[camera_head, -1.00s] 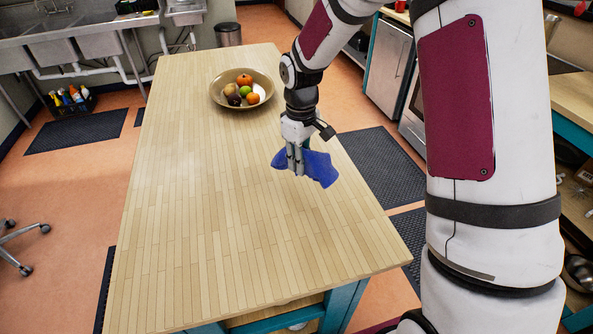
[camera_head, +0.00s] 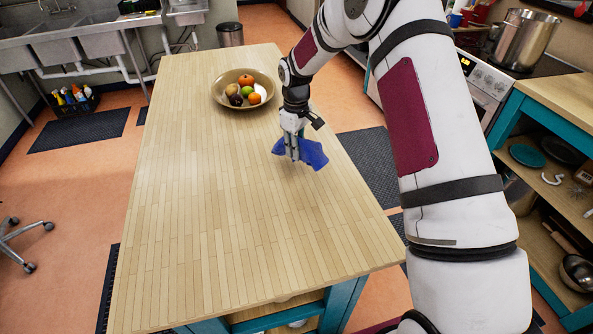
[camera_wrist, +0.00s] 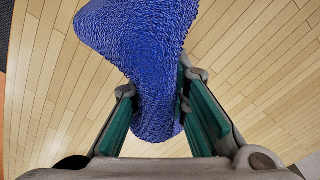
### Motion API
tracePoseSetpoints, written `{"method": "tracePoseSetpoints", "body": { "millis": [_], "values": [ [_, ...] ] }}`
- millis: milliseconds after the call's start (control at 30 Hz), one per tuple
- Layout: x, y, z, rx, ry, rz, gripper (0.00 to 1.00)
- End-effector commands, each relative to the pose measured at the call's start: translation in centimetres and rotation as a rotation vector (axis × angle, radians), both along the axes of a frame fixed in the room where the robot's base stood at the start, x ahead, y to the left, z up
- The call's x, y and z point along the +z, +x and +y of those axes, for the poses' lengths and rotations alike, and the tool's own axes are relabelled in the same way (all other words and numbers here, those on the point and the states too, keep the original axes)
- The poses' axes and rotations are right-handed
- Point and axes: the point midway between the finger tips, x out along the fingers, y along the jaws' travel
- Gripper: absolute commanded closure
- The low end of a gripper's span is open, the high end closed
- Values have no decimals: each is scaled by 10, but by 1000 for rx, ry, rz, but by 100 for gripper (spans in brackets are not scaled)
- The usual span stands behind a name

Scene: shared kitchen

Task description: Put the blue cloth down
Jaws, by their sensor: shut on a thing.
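The blue cloth (camera_head: 311,154) is held at my gripper (camera_head: 292,157), over the right side of the wooden table (camera_head: 200,220). In the wrist view the cloth (camera_wrist: 140,45) is bunched between the two green-padded fingers of my gripper (camera_wrist: 155,105) and spreads out beyond them. The fingers are shut on it. The gripper points down in the head view. I cannot tell whether the cloth's lower edge touches the tabletop.
A bowl (camera_head: 222,103) of fruit stands at the far end of the table, beyond my gripper. The near and left parts of the tabletop are clear. A shelf unit (camera_head: 520,125) and a stove (camera_head: 487,88) stand to the right.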

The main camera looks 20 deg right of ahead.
Motion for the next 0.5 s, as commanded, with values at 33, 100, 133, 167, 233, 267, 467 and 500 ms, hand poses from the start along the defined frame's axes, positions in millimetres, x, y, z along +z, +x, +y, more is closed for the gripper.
{"method": "tracePoseSetpoints", "body": {
  "millis": [33,100,133,167,233,267,467,500],
  "values": [
    [0,0,0,0,-1,-1,100],
    [-1,0,0,0,0,-1,100],
    [-1,0,0,0,0,-1,100],
    [-1,0,0,0,0,-1,100],
    [-1,0,0,0,0,-1,100],
    [-1,0,0,0,0,-1,80],
    [-1,0,0,0,0,-1,34],
    [-1,0,0,0,0,-1,34]
  ]
}}
